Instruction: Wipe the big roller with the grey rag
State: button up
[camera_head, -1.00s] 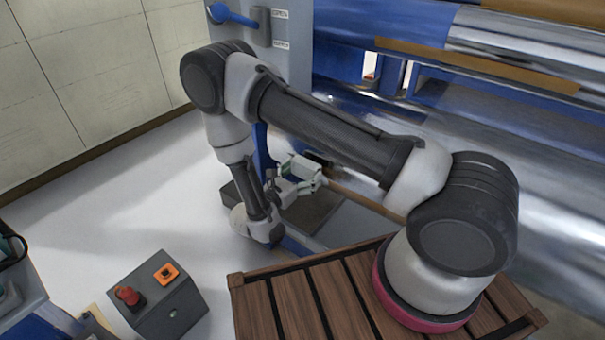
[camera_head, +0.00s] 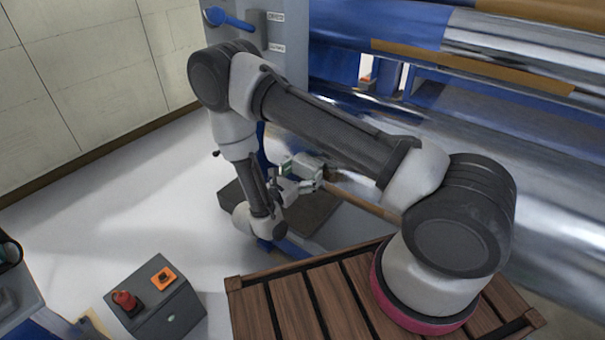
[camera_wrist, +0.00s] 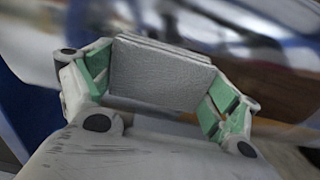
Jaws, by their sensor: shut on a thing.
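In the wrist view my gripper (camera_wrist: 155,85) is shut on the grey rag (camera_wrist: 160,75), a flat folded pad held between the green-lined fingers. The big roller (camera_head: 510,170) is the large shiny metal cylinder on the right of the head view. Part of it is behind my arm. The wrist view is blurred behind the rag, so I cannot tell whether the rag touches the roller.
A blue lever (camera_head: 230,18) is on the grey machine post (camera_head: 275,70). A control box (camera_head: 160,305) with a red button stands at the lower left. My arm passes above a slatted wooden surface (camera_head: 290,305). The pale floor (camera_head: 130,190) at left is open.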

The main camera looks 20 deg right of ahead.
aim_at(347, 184)
jog(key=shift+s+d, duration=1.35)
jog(key=shift+s, duration=0.5)
jog(key=shift+s+d, duration=1.4)
jog(key=shift+s, duration=0.45)
jog(key=shift+s+d, duration=1.35)
jog(key=shift+s, duration=0.5)
jog(key=shift+w+a, duration=1.35)
jog(key=shift+w, duration=0.55)
jog(key=shift+w+a, duration=1.3)
jog(key=shift+w, duration=0.6)
jog(key=shift+w+a, duration=1.35)
jog(key=shift+w, duration=0.55)
jog(key=shift+v, duration=3)
jog(key=v, duration=0.3)
